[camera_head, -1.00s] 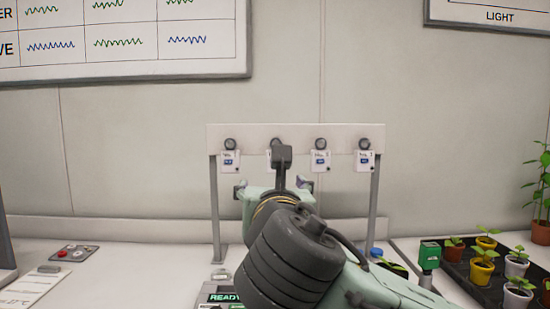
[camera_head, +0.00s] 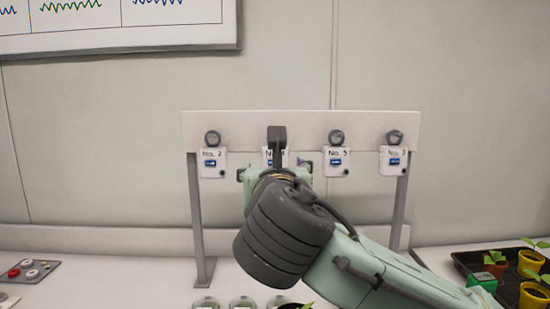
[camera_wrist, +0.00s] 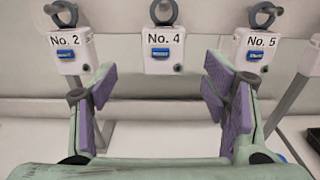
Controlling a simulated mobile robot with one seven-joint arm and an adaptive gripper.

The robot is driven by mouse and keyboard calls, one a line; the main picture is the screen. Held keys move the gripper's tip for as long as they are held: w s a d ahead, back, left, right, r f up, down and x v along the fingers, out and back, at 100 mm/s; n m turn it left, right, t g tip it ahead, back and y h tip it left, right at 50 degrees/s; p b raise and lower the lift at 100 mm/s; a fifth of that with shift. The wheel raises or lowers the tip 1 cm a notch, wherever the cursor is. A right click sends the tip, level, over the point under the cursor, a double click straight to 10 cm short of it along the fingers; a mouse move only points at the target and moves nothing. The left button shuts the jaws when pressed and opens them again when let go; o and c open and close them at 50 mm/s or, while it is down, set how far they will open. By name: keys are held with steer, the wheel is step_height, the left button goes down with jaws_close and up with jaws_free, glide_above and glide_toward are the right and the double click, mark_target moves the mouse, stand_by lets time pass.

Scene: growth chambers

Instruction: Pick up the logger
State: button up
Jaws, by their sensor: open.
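Several white loggers with blue displays hang by dark rings from a rack. The logger marked No. 4 (camera_wrist: 163,52) is in the middle of the wrist view; in the head view it is partly hidden behind my arm (camera_head: 268,153). No. 2 (camera_wrist: 69,52) hangs to its left and No. 5 (camera_wrist: 256,50) to its right. No. 3 (camera_head: 395,162) hangs at the right end in the head view. My gripper (camera_wrist: 162,82) is open and empty, its purple pads spread either side of No. 4 in the picture. I cannot tell the remaining distance to it.
The rack's white crossbar (camera_head: 240,121) stands on grey posts (camera_head: 199,225) in front of a pale wall. A tray (camera_head: 466,262) with potted seedlings is at the right. A small button panel (camera_head: 28,271) lies at the left. Round lidded items (camera_head: 207,303) are at the front.

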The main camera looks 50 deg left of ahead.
steer(key=shift+p+x, duration=1.55)
steer(key=shift+x, duration=2.9)
steer(key=shift+w+d+r, duration=0.1)
steer(key=shift+d+r, duration=0.05)
steer(key=shift+r, duration=0.05)
steer(key=shift+c, duration=0.3)
steer(key=c, duration=1.2)
